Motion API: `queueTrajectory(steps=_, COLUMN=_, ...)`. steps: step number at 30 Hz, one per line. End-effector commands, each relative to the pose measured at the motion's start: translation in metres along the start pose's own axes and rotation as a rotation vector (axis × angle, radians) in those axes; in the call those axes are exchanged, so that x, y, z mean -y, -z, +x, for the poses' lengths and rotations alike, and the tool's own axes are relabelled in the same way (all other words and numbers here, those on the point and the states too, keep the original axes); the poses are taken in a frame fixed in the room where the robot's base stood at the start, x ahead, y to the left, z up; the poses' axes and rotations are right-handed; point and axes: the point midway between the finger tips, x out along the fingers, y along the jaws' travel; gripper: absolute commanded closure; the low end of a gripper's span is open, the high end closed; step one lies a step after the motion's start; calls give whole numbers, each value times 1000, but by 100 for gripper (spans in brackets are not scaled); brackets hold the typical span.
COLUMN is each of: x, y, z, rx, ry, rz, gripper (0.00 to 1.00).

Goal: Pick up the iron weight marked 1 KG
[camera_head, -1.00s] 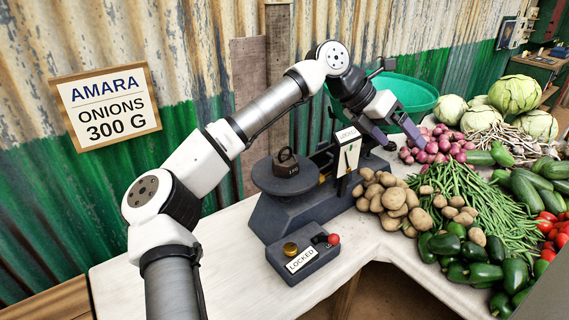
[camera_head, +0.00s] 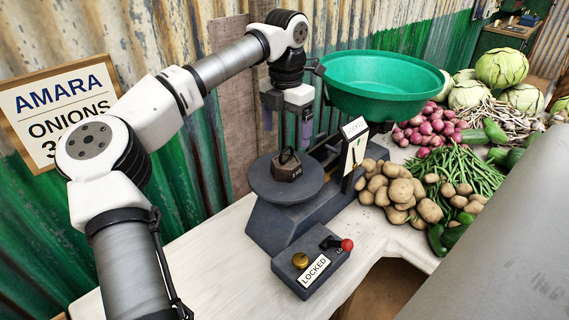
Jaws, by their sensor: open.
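The iron weight (camera_head: 287,166), a dark block with a ring handle on top and small pale lettering, sits on the round dark plate (camera_head: 262,186) of the balance scale (camera_head: 295,222). My gripper (camera_head: 290,142) hangs fingers down, above and just behind the weight. Its two purplish fingers are apart with nothing between them. The gripper is not touching the weight as far as I can see, though its exact depth is hard to tell.
The green pan (camera_head: 375,82) stands high on the scale's right side, close to my gripper. A lever box marked LOCKED (camera_head: 312,268) sits in front. Potatoes (camera_head: 400,190) and onions (camera_head: 425,130) lie to the right. The white table (camera_head: 215,262) is clear at front left.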

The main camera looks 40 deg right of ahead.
Motion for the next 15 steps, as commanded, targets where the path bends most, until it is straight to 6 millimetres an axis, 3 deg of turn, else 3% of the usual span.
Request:
queueTrajectory(steps=3, x=1, y=0, z=20, rx=-1, ry=3, rz=1, gripper=12)
queueTrajectory(steps=15, x=8, y=6, z=58, rx=0, ry=5, rz=3, gripper=12)
